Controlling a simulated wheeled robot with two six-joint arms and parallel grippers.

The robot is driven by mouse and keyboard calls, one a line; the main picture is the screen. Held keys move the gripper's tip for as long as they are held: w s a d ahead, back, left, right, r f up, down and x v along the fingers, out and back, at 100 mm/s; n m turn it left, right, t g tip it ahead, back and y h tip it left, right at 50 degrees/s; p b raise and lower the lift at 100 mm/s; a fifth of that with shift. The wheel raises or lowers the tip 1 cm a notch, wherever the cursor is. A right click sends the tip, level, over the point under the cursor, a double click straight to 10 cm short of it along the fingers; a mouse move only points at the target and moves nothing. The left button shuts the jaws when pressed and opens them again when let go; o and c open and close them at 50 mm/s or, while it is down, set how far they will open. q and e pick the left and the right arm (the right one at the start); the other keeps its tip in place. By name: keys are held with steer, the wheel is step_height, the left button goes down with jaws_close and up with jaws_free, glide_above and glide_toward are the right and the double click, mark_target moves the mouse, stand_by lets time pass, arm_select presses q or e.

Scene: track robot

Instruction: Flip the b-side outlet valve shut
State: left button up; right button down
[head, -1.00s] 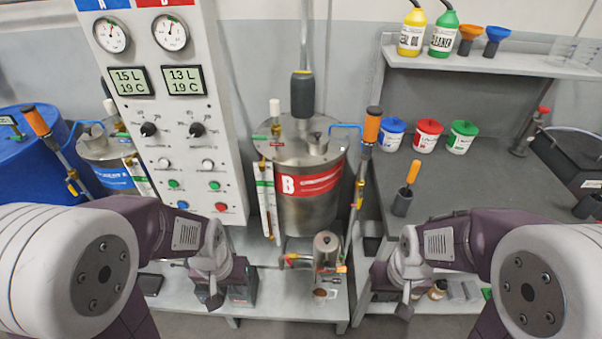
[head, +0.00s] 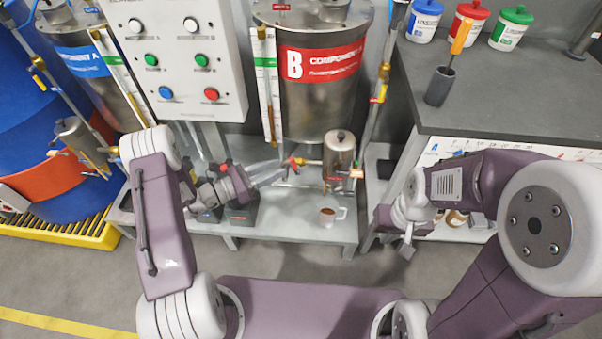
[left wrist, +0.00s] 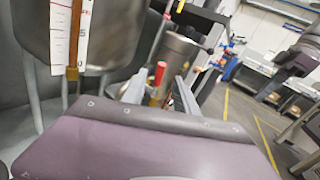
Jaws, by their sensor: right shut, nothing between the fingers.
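The steel tank B (head: 318,110) stands on a low grey bench. Below it, a brass outlet line runs to a small steel cylinder (head: 340,158). The outlet valve's red handle (head: 293,163) is at the left end of this line. My left gripper (head: 285,171) is open, its two fingers pointing right at the handle. In the left wrist view the red handle (left wrist: 160,73) stands up between the fingertips; I cannot tell whether they touch it. The cylinder (left wrist: 177,55) is just beyond. My right gripper (head: 406,248) is shut and empty, right of the bench.
A small cup (head: 328,216) stands on the bench (head: 290,225) below the cylinder. The control cabinet (head: 185,60) is left of tank B. A dark worktable (head: 480,100) with lidded tubs is on the right. The floor in front is free.

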mark_target(294, 166)
arm_select(q)
steer(key=b+x, duration=0.1)
steer(key=x, duration=0.7)
steer(key=shift+r, duration=0.1)
steer(key=shift+w+d+r+b, duration=0.1)
steer(key=shift+w+d+b, duration=0.2)
steer(key=shift+d, duration=0.15)
jaws_close()
